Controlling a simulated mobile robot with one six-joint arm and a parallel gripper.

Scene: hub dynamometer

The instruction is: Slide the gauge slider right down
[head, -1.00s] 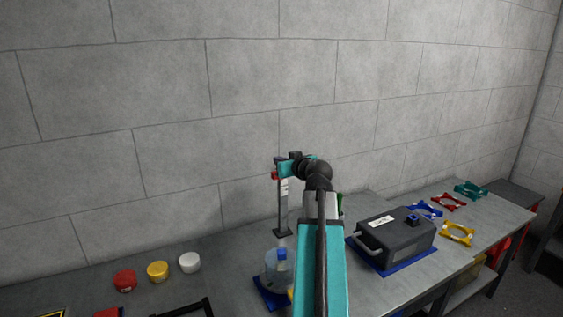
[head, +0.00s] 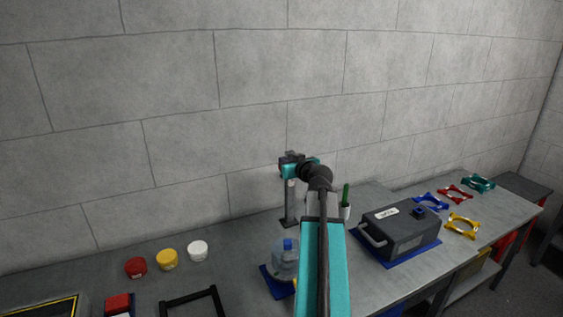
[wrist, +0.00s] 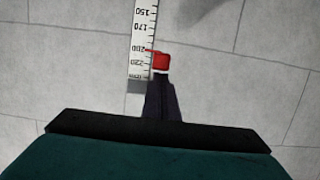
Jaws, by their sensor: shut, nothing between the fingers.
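The gauge is an upright post on a dark foot (head: 290,222), at the back of the bench near the wall. In the wrist view its white scale (wrist: 143,35) shows numbers from about 150 to 220. The red slider (wrist: 160,62) sits at the scale's right edge, its pointer near 200. My gripper (wrist: 162,80) is shut and empty, its dark fingertips right at the slider. I cannot tell whether they touch it. In the head view my gripper (head: 289,160) is at the top of the post, and the slider is hidden.
A clear round container on a blue mat (head: 285,258) stands in front of the gauge. A dark box with a handle (head: 398,232) is to the right. Red, yellow and white caps (head: 167,259) are on the left. The wall (head: 230,130) is close behind.

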